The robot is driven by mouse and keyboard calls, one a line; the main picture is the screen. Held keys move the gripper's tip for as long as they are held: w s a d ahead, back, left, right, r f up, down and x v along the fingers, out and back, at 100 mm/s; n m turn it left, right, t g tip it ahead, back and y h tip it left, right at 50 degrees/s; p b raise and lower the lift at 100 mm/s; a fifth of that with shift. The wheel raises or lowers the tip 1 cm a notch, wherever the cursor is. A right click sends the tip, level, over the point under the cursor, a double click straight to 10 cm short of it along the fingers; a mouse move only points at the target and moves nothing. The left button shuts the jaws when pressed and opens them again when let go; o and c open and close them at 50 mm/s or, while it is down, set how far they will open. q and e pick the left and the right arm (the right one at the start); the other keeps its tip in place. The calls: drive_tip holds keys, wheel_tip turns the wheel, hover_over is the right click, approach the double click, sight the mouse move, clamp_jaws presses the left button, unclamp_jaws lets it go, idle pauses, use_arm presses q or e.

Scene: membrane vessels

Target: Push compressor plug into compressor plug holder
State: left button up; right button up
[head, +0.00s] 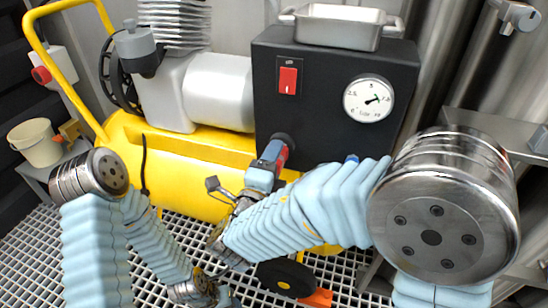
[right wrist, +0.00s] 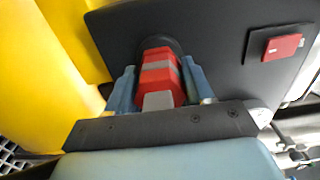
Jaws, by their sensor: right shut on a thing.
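The compressor plug is red with grey bands; it shows in the head view (head: 282,157) and in the right wrist view (right wrist: 160,72). My right gripper (head: 267,168) is shut on it, with one blue finger on each side in the right wrist view (right wrist: 163,90). The plug's far end meets a round black plug holder (head: 284,138) on the compressor's black panel, which also shows behind the plug in the right wrist view (right wrist: 162,43). How deep the plug sits in the holder cannot be told. My left arm runs down to the bottom edge; its gripper fingers do not show.
The yellow compressor tank (head: 180,165) lies below the panel. The panel carries a red switch (head: 288,81) and a pressure gauge (head: 368,98). A metal tray (head: 340,27) stands on top. A cream bucket (head: 36,143) is at the far left.

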drive_tip(key=shift+w+d, duration=0.2)
drive_tip(key=shift+w, duration=0.35)
idle(0.6)
drive_tip(key=o, duration=1.5)
drive_tip(key=shift+s, duration=0.1)
